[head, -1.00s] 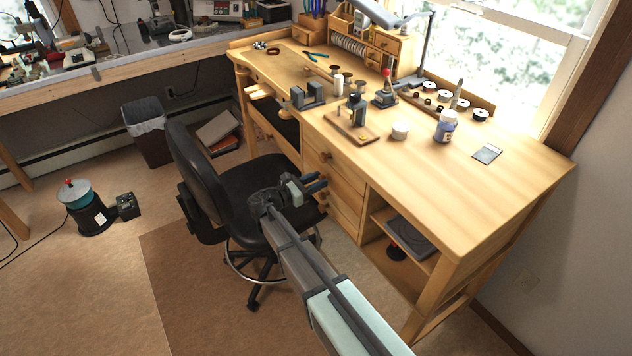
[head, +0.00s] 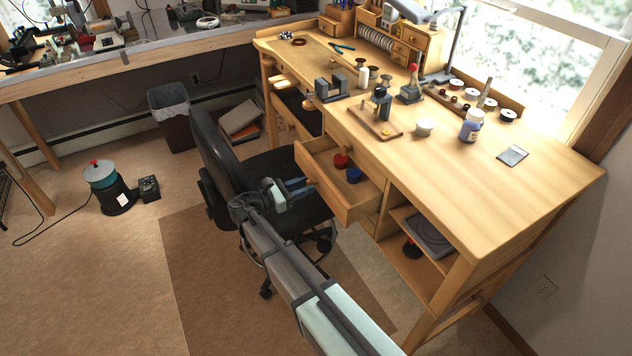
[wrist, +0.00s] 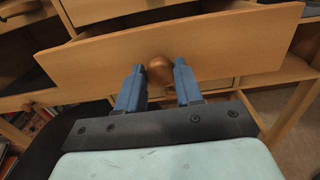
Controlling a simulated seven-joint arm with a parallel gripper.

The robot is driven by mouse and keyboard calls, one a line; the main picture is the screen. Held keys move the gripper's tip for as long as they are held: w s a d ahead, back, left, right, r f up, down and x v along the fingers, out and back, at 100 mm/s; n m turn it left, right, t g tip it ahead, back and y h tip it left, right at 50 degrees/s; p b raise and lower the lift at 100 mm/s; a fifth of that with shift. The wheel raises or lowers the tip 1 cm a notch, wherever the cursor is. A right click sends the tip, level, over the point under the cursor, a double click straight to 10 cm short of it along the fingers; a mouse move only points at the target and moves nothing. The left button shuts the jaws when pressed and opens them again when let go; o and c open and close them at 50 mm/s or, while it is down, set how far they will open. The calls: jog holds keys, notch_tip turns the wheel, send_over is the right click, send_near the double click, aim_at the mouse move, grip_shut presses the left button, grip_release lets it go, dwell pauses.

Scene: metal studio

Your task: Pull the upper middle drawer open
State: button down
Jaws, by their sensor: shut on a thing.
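The upper middle drawer (head: 352,201) of the wooden workbench stands pulled out, with a red item (head: 341,160) and a blue item (head: 353,175) inside. Its wooden front fills much of the wrist view (wrist: 215,50). My gripper (head: 308,185) is at the drawer front in the head view. In the wrist view its two blue fingers (wrist: 159,82) are on either side of the round brown knob (wrist: 160,70), shut on it. The fingers hide the knob's sides.
The black office chair (head: 222,150) stands close to the left of my arm. The bench top (head: 480,185) holds small tools and jars. An open shelf compartment (head: 425,235) lies right of the drawer.

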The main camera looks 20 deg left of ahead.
jog(key=shift+s+a, duration=0.25)
jog(key=c, duration=0.8)
grip_release()
jog(key=shift+o, duration=0.2)
jog(key=shift+a, duration=0.1)
jog(key=v, duration=0.3)
jog(key=shift+r, duration=0.3)
notch_tip(320, 180, up, 7)
jog(key=shift+f, duration=0.25)
